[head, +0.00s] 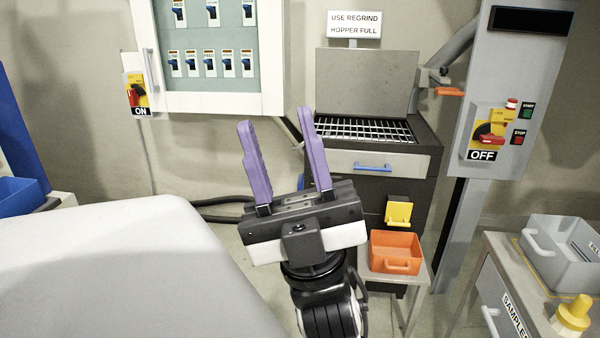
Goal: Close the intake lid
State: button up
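The intake lid (366,82) is a flat grey panel standing upright, open, at the back of the dark machine. Below it the intake (362,129) shows as a metal grate. My gripper (275,118) has two purple fingers pointing up and well apart. It is open with nothing between the fingers. It is in front of and to the left of the machine in the picture, and its right finger shows close beside the grate's left edge. The lid is apart from my gripper.
A drawer front with a blue handle (372,167) is under the grate. An orange bin (395,253) stands on a small stand below. A control post with a switch at OFF (487,141) is at right. A grey rounded surface (130,270) fills the lower left.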

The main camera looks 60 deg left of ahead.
aim_at(358, 81)
jog(key=u, duration=1.25)
jog(key=i+j+z, duration=0.1)
jog(key=z, duration=0.25)
jog(key=i+j+z, duration=0.1)
jog(key=z, duration=0.3)
jog(key=j+z, duration=0.1)
jog(key=z, duration=0.25)
jog(key=i+j+z, duration=0.2)
jog(key=j+z, duration=0.15)
jog(key=j, duration=0.3)
jog(key=i+j+z, duration=0.2)
jog(key=j, duration=0.15)
jog(key=j+z, duration=0.25)
jog(key=j, duration=0.75)
